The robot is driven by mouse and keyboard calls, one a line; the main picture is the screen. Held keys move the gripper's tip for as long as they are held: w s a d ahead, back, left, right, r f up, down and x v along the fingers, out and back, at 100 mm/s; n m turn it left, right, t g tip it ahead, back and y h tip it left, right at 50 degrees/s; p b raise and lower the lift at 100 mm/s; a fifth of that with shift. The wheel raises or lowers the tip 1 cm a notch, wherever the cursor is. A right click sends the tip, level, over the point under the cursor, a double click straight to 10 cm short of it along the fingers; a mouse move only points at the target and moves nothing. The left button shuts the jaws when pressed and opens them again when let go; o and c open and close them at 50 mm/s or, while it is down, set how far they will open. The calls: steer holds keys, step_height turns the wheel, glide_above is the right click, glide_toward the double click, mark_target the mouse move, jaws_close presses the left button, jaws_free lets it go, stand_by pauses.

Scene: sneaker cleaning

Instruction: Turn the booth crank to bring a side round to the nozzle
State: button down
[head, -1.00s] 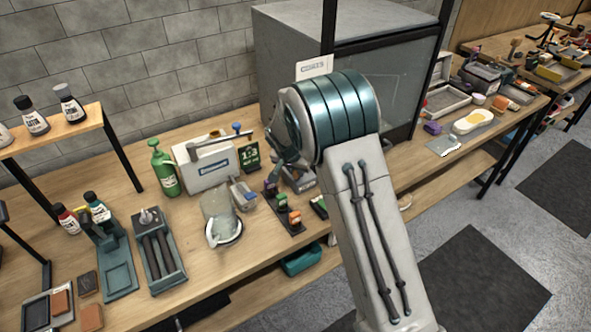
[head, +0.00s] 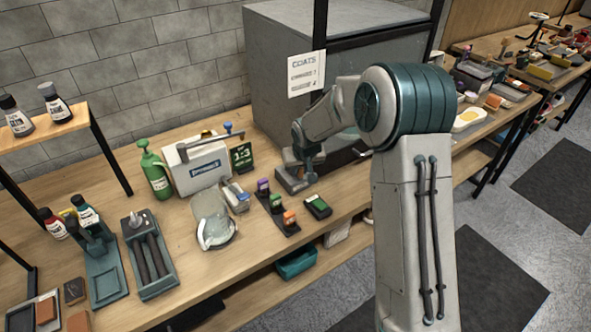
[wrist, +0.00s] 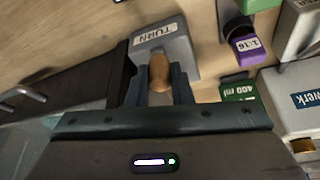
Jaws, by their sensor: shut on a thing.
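The crank shows in the wrist view as a brown wooden knob (wrist: 159,73) beside a grey block labelled TURN (wrist: 165,44). My gripper (wrist: 158,88) is shut on the knob, one dark finger on each side. In the head view my gripper (head: 304,155) is low over the small grey crank base (head: 294,181), in front of the booth; the knob is hidden there. The booth (head: 283,85) is a large grey box with a dark glass front, partly hidden behind my arm. The nozzle cannot be made out.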

steer(key=shift+w+d+r+n+y, duration=0.1)
steer(key=shift+w+d+n+y, duration=0.2)
steer(key=shift+n, duration=0.6)
steer(key=c, duration=1.3)
jaws_free()
steer(key=b+v, duration=0.1)
steer(key=v, duration=1.2)
steer(key=shift+d+r, duration=0.15)
steer(key=shift+r, duration=0.2)
steer(key=shift+s, duration=0.2)
